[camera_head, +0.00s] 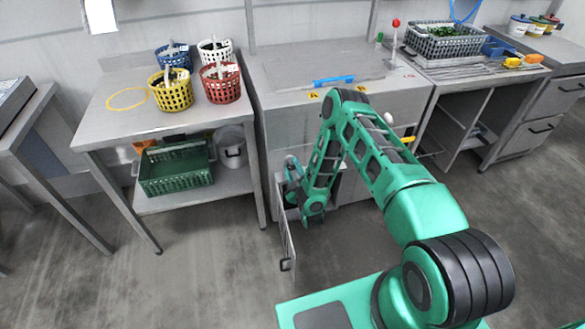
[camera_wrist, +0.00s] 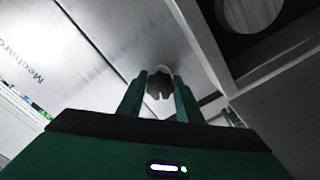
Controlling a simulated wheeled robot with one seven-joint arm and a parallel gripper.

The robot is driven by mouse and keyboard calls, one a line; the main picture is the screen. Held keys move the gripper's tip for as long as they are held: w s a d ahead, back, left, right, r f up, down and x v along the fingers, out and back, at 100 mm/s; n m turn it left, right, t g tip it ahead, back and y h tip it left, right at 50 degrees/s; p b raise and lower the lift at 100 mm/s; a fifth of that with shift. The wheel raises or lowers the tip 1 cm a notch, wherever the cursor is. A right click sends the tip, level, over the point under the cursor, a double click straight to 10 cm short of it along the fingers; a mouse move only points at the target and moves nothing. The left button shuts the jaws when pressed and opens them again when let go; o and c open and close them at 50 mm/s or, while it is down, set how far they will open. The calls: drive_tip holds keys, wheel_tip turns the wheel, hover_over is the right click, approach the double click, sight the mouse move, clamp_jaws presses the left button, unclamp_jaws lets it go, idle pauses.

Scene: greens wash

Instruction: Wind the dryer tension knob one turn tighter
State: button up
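The knob (camera_wrist: 159,86) shows in the wrist view as a dark lobed piece with a pale round part behind it. My gripper (camera_wrist: 160,78) has one green finger on each side of the knob, and both fingers appear to touch it. In the head view my arm reaches down to the low front of the grey machine (camera_head: 282,105), beside an open door (camera_head: 287,238). The knob is not clear in the head view, where the arm and the recess hide it.
The open door stands out into the floor, close to my arm. Left is a steel table (camera_head: 120,122) with several coloured baskets and a green crate (camera_head: 175,175) on its shelf. Right is a bench with a grey crate (camera_head: 442,45). The front left floor is clear.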

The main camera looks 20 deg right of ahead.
drive_tip(key=shift+a, duration=0.1)
drive_tip(key=c, duration=0.4)
drive_tip(key=shift+d, duration=0.35)
drive_tip(key=shift+a, duration=0.35)
drive_tip(key=shift+a+r, duration=0.1)
drive_tip(key=shift+a+m, duration=0.1)
drive_tip(key=shift+m, duration=0.3)
drive_tip(key=shift+m, duration=0.6)
drive_tip(key=m, duration=0.4)
drive_tip(key=shift+m, duration=2.8)
